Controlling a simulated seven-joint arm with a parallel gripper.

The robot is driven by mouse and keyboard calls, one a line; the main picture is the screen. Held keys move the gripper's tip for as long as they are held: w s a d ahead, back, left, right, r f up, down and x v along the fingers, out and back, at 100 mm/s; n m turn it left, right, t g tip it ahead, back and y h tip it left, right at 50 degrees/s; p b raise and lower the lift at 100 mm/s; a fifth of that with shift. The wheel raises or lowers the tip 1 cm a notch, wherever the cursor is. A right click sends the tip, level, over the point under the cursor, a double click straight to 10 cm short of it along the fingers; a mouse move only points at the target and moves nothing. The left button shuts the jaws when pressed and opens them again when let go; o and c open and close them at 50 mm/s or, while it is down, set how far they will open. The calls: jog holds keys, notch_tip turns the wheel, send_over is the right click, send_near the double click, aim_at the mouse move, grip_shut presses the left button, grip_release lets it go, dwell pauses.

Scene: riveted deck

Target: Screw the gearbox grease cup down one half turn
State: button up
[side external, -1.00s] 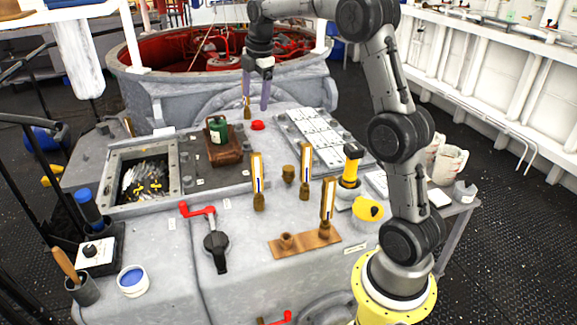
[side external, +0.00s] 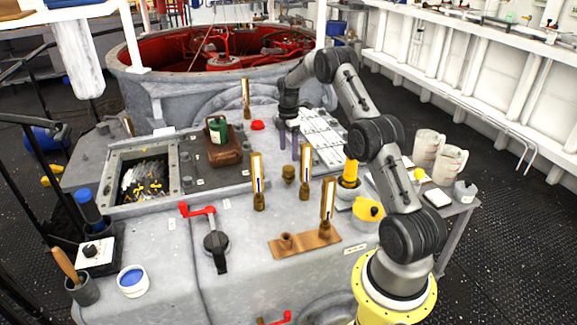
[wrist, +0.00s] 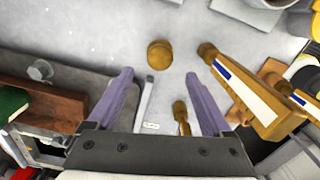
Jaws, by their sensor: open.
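A small round brass cup, which looks like the grease cup (side external: 288,173), stands on the grey deck top in the side external view, among brass-framed gauges. In the wrist view the grease cup (wrist: 160,54) is beyond my fingertips, near the middle line, seen from above. My gripper (side external: 289,140) hangs pointing down, farther back than the cup and apart from it. In the wrist view my gripper (wrist: 158,78) shows two purple fingers spread wide with nothing held between them. No marking on the cup that would show its turn is readable.
A brass gauge (side external: 305,172) stands close right of the cup, another gauge (side external: 257,180) to its left. A yellow-and-black torch-like item (side external: 350,172) is farther right.

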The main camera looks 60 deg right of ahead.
aim_at(289, 167)
notch_tip(289, 167, down, 7)
jog(key=shift+f, duration=0.15)
dwell(0.4)
grip_shut()
jog(key=shift+m, duration=0.3)
jog(key=m, duration=0.6)
jog(key=shift+m, duration=0.3)
jog(key=m, duration=0.6)
jog(key=shift+r, duration=0.2)
jog(key=shift+m, duration=0.4)
